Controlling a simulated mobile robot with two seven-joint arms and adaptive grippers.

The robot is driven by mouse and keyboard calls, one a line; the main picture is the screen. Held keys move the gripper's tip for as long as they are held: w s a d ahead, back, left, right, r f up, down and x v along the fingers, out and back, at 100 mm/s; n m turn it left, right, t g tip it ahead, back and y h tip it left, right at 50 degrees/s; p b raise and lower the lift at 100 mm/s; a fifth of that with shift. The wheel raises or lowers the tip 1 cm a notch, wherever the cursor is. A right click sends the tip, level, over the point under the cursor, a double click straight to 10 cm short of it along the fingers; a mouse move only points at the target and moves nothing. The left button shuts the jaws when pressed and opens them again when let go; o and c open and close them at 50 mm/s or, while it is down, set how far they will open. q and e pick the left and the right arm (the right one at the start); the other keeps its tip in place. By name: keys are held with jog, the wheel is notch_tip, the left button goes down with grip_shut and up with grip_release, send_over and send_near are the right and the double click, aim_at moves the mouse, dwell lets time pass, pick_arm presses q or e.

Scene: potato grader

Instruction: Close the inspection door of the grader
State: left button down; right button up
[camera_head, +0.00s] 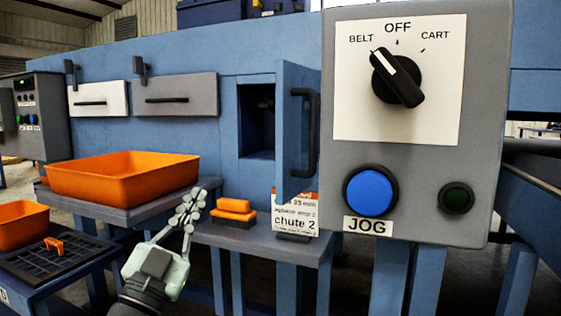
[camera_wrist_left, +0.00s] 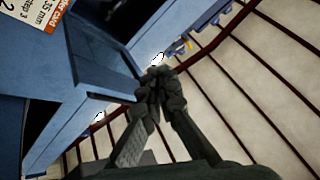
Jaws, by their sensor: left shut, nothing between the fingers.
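The inspection door (camera_head: 296,135) is a blue panel with a black bar handle (camera_head: 305,133). It stands open at the right side of a dark rectangular opening (camera_head: 257,122) in the blue grader (camera_head: 220,80). My left gripper (camera_head: 195,202) is shut and empty, in front of and below the opening, to the left of the door and apart from it. It also shows shut in the left wrist view (camera_wrist_left: 158,80). The door's far face is hidden. My right gripper is not in view.
A grey control box (camera_head: 487,120) with a knob and blue JOG button fills the right. An orange tray (camera_head: 125,180) stands on a table at left. A small table holds an orange block (camera_head: 234,208) and a chute 2 card (camera_head: 296,212) below the door.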

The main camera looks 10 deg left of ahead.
aim_at(279, 149)
pick_arm(q)
jog(key=s+d+r+m+g+h, duration=0.45)
jog(key=d+m+g+h, duration=0.3)
jog(key=m, duration=0.25)
jog(key=s+d+r+m+g+h, duration=0.4)
jog(key=d+r+m+g+h, duration=0.15)
jog(key=d+m+h, duration=0.35)
jog(key=w+y, duration=0.3)
jog(key=w, duration=0.1)
jog(key=w+t+y+p, duration=0.1)
jog(key=w+y, duration=0.2)
jog(key=w+a+n+t+y, duration=0.1)
jog(key=w+y, duration=0.2)
jog(key=w, duration=0.1)
jog(key=shift+w+a+f+y, duration=0.1)
jog(key=shift+w+f+y, duration=0.25)
jog(key=shift+w+a+p, duration=0.15)
jog(key=shift+a+p, duration=0.15)
jog(key=shift+a, duration=0.1)
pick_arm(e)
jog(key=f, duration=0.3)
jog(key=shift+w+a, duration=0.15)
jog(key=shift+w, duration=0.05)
